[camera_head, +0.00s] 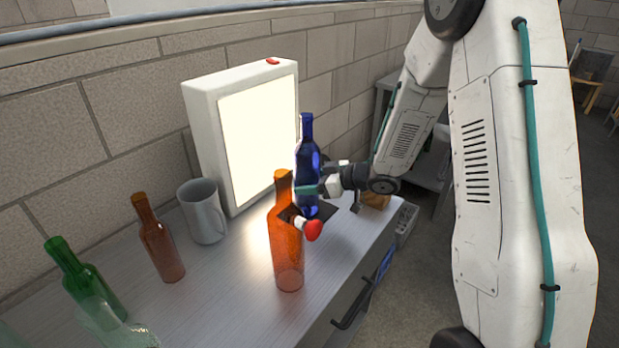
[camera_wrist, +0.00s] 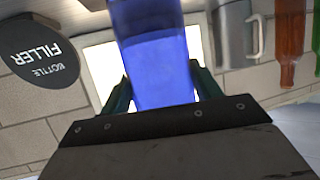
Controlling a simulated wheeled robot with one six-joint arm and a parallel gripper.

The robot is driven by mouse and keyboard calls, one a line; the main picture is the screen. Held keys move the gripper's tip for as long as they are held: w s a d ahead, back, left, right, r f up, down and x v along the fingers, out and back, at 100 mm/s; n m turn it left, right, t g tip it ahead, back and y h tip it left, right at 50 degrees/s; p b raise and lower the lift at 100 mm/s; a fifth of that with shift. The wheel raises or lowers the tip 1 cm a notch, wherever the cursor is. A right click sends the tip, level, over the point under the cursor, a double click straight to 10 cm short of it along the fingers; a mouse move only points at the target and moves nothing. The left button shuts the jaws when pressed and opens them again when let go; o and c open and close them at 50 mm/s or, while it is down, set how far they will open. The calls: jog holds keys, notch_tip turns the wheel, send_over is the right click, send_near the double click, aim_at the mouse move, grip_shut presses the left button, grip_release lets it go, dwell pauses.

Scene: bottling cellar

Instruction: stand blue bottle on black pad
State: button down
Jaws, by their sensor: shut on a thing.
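The blue bottle (camera_head: 308,160) is upright between the fingers of my gripper (camera_head: 318,190), which is shut on it. In the wrist view the bottle (camera_wrist: 158,60) fills the space between the green fingertips of my gripper (camera_wrist: 162,92).
An orange bottle (camera_head: 287,245) stands close in front of the pad, beside a red-tipped white thing (camera_head: 312,230). A lit white panel (camera_head: 255,130) stands behind. A grey mug (camera_head: 203,212), brown bottle (camera_head: 160,240) and green bottle (camera_head: 85,280) are left. A round sign (camera_wrist: 38,55) shows upside down.

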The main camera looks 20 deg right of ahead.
jog(key=shift+c, duration=1.6)
grip_release()
jog(key=shift+f, duration=0.1)
